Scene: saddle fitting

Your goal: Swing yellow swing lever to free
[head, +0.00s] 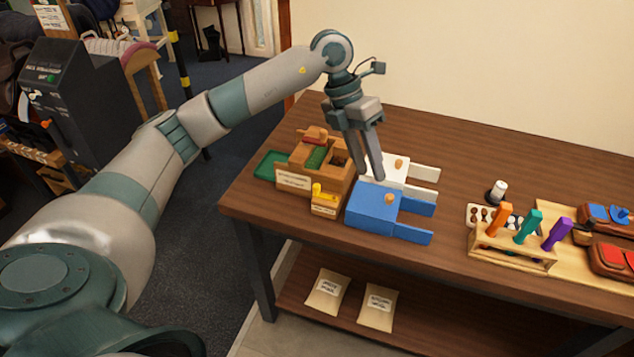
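A small yellow lever (322,192) sits on top of a low wooden block with a pale label (324,206), at the front of a wooden organiser near the table's left end. My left gripper (371,176) points down above the white and blue blocks, to the right of the lever and apart from it. Its two fingers are close together, and I cannot tell whether there is a gap at the tips. I see nothing held in it. The lever's fine shape is too small to tell. My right gripper is not in view.
The wooden organiser (294,180) and a green tray (270,164) stand left. A blue block (372,214) and a white block (398,166) lie right of the lever. Farther right, a wooden rack (512,250) holds orange, teal and purple handles. Table (470,150) is clear behind.

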